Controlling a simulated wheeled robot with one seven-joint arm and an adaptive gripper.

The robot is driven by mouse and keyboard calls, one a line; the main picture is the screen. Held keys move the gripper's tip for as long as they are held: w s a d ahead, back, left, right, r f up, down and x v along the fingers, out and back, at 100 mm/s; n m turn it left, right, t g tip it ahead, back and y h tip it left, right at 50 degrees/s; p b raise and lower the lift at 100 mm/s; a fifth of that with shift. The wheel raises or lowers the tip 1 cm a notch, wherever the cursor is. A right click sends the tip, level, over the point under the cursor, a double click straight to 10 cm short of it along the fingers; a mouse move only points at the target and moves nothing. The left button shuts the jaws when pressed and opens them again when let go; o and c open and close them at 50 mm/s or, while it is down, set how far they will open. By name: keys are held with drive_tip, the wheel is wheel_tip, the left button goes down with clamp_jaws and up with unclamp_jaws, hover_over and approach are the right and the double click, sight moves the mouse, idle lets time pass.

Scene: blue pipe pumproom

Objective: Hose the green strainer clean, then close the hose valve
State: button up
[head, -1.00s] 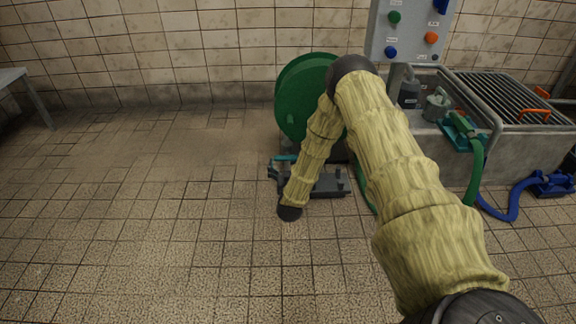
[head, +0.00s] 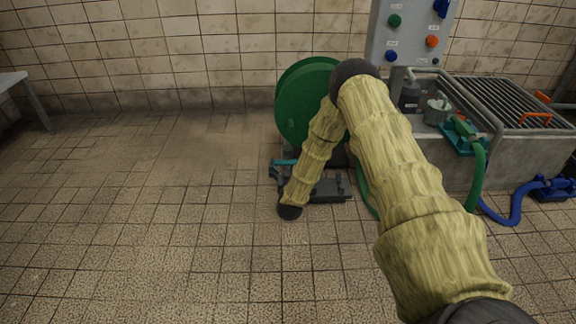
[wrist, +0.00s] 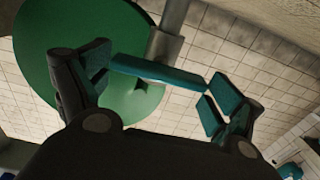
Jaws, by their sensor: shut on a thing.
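My gripper (wrist: 158,85) has its fingers closed about a flat teal bar (wrist: 160,73), which looks like a valve lever. In the head view, my forearm reaches down to a low grey fitting (head: 330,188) on the floor before the green reel (head: 303,98). The teal bar (head: 285,161) shows at its left end, and the gripper is mostly hidden by my wrist. A grey-green cup-like thing (head: 437,109) on the trough may be the strainer; its state is too small to tell. A green hose (head: 477,175) runs up to a green nozzle on a teal mount (head: 465,135).
A panel (head: 412,35) with coloured buttons stands behind the trough (head: 535,150), which has a grating with orange handles. A blue hose (head: 515,203) and blue fitting lie on the floor at right. A table edge (head: 20,80) is at far left. The left floor is clear.

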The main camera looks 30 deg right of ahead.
drive_tip(key=shift+r+p, duration=0.15)
drive_tip(key=shift+p, duration=0.3)
drive_tip(key=shift+r+n+p, duration=0.1)
drive_tip(key=shift+n+p, duration=0.6)
drive_tip(key=shift+p, duration=0.2)
drive_tip(key=n+p, duration=0.2)
drive_tip(key=p, duration=0.1)
drive_tip(key=shift+a+n, duration=0.1)
drive_tip(key=shift+n, duration=0.2)
drive_tip(key=n+p, duration=0.4)
drive_tip(key=n, duration=0.1)
drive_tip(key=n+p, duration=0.1)
drive_tip(key=n, duration=0.1)
drive_tip(key=n+p, duration=0.1)
drive_tip(key=n, duration=0.1)
drive_tip(key=shift+w+a+f, duration=0.1)
drive_tip(key=shift+f, duration=0.2)
drive_tip(key=shift+f+n, duration=0.2)
drive_tip(key=shift+n, duration=2.3)
drive_tip(key=o, duration=0.7)
